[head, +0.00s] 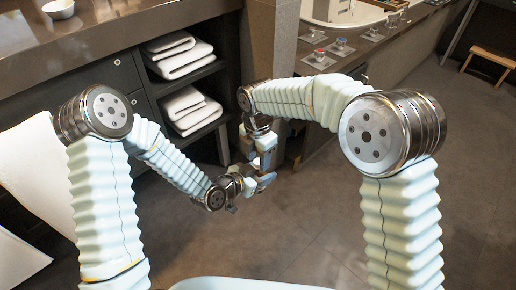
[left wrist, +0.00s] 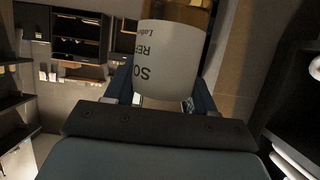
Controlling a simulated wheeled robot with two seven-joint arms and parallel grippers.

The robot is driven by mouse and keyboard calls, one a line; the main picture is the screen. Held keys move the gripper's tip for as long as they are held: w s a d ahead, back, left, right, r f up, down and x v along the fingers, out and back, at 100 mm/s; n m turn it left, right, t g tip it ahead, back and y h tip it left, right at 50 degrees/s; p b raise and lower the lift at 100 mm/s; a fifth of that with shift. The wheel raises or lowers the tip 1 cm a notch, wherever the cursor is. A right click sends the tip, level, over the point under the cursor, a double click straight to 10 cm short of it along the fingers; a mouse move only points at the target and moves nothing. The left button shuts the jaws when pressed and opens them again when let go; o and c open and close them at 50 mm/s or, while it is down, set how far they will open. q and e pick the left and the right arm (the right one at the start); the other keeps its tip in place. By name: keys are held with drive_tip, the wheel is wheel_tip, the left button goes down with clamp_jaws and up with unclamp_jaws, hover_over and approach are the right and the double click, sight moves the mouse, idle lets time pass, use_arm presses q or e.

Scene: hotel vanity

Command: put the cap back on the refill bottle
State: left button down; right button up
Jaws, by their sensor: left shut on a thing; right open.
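The refill bottle (left wrist: 168,62) is amber with a white label of dark print, upside down in the left wrist view. My left gripper (left wrist: 163,92) is shut on it, with one finger on each side of the label. The bottle's mouth is out of that view. In the head view my left gripper (head: 258,183) is low in the middle, and the bottle cannot be made out among the fingers. My right gripper (head: 267,158) is open just above it, pointing down. I cannot make out the cap in either view.
Shelves with folded white towels (head: 185,55) stand behind my left arm. A wooden stool (head: 492,56) is far right. The floor (head: 330,225) in front is clear.

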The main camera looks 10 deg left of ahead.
drive_tip(key=shift+f, duration=0.15)
clamp_jaws()
drive_tip(key=m, duration=0.3)
idle(0.3)
drive_tip(key=shift+o, duration=0.5)
unclamp_jaws()
